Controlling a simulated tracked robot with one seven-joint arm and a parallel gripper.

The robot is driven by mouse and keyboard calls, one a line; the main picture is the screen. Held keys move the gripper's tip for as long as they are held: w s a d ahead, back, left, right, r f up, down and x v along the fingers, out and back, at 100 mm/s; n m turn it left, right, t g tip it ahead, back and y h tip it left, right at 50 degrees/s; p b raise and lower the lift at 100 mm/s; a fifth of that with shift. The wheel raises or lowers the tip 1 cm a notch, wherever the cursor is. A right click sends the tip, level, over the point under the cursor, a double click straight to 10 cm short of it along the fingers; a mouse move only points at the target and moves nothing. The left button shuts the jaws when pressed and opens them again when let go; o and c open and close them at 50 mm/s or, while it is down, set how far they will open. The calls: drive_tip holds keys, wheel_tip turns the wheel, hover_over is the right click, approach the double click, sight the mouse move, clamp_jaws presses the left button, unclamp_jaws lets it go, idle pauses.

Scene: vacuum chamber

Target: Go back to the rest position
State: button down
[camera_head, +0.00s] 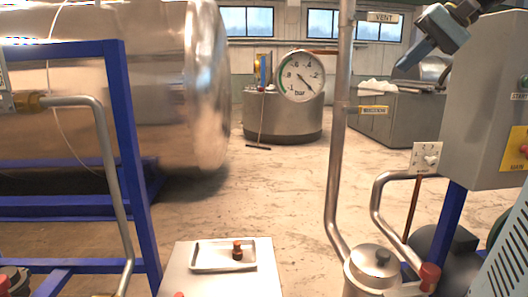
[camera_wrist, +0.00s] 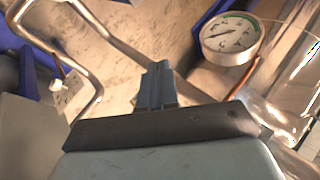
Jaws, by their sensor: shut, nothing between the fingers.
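My gripper (camera_wrist: 158,84) shows in the wrist view with its blue-grey fingers together and nothing between them. In the head view my gripper (camera_head: 405,62) is raised at the upper right, with its fingers pointing down and left. It is in front of or beside the grey control box (camera_head: 482,100); the exact gap cannot be told. The rest of my arm is mostly out of the picture.
A white tray (camera_head: 208,267) holding a small brown part (camera_head: 238,250) sits on a pale stand at the front. Metal pipes (camera_head: 338,130) rise right of centre. A blue frame (camera_head: 135,170) and a large steel chamber (camera_head: 205,90) stand left. A pressure gauge (camera_head: 301,76) stands behind; open floor lies between.

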drive_tip(key=s+a+f+n+h, duration=0.1)
drive_tip(key=s+a+f+h, duration=0.1)
drive_tip(key=s+f, duration=0.3)
drive_tip(key=s+a+f+n+h, duration=0.1)
drive_tip(key=s+a+f, duration=0.4)
drive_tip(key=f, duration=0.8)
drive_tip(key=s+a+f+n+t+h, duration=0.1)
drive_tip(key=s+a+f+h, duration=0.2)
drive_tip(key=f, duration=0.6)
drive_tip(key=shift+s+a+n+h, duration=0.4)
drive_tip(key=shift+s+a, duration=0.2)
drive_tip(key=shift+s, duration=0.5)
drive_tip(key=c, duration=1.8)
unclamp_jaws()
drive_tip(key=shift+c, duration=0.2)
